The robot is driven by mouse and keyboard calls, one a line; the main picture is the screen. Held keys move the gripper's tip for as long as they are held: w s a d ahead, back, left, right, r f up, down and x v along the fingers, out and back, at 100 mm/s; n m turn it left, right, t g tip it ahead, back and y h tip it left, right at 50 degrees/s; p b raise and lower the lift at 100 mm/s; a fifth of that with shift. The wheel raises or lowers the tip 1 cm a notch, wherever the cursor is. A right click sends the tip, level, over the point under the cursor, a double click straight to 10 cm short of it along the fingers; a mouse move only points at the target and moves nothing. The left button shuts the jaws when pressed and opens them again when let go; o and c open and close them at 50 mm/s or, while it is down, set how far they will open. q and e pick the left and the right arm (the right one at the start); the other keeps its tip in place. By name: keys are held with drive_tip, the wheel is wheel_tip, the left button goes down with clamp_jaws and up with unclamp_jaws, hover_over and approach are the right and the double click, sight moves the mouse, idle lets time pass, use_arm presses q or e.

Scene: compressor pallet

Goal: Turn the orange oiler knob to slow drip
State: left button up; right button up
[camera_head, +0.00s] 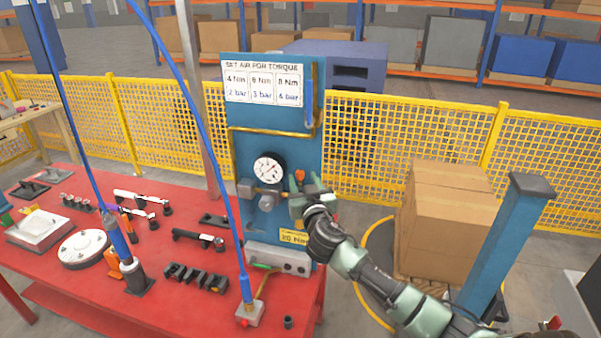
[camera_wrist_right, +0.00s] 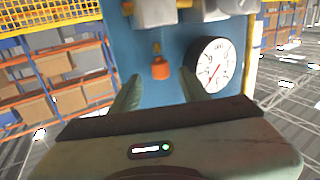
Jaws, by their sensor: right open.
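The orange oiler knob (camera_head: 299,175) shows on the blue panel (camera_head: 275,120), just right of the pressure gauge (camera_head: 268,168). My right gripper (camera_head: 306,193) is at the panel, close to the knob. In the right wrist view the orange knob (camera_wrist_right: 160,68) appears between and beyond the two green fingertips of my right gripper (camera_wrist_right: 159,88). The fingers are open, with a gap on both sides of the knob and no visible contact. The gauge (camera_wrist_right: 213,65) is right of the fingers there. The knob's exact setting cannot be read. My left gripper is not in view.
The red table (camera_head: 95,285) holds several tools, a white round part (camera_head: 83,248) and a blue hose (camera_head: 215,170). A blue post (camera_head: 505,250) and cardboard boxes (camera_head: 445,225) stand to the right. Yellow fencing (camera_head: 410,135) runs behind.

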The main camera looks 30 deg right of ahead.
drive_tip(key=shift+x, duration=1)
drive_tip(key=shift+a, duration=0.1)
clamp_jaws()
drive_tip(key=shift+f, duration=0.15)
drive_tip(key=m+g+h+b, duration=0.2)
drive_tip(key=b, duration=0.3)
drive_tip(key=m+g+h+b, duration=0.2)
drive_tip(key=h+b, duration=0.1)
drive_tip(key=b, duration=0.2)
drive_tip(key=w+a+m+g+h+b, duration=0.1)
drive_tip(key=m+g+h+b, duration=0.1)
drive_tip(key=b, duration=0.3)
drive_tip(key=shift+f+h+b, duration=0.2)
drive_tip(key=shift+h+b, duration=0.15)
drive_tip(key=shift+h, duration=0.05)
drive_tip(key=shift+r+m+g+h+b, duration=0.3)
drive_tip(key=shift+m+g+h+b, duration=0.1)
drive_tip(key=shift+m+g+b, duration=0.45)
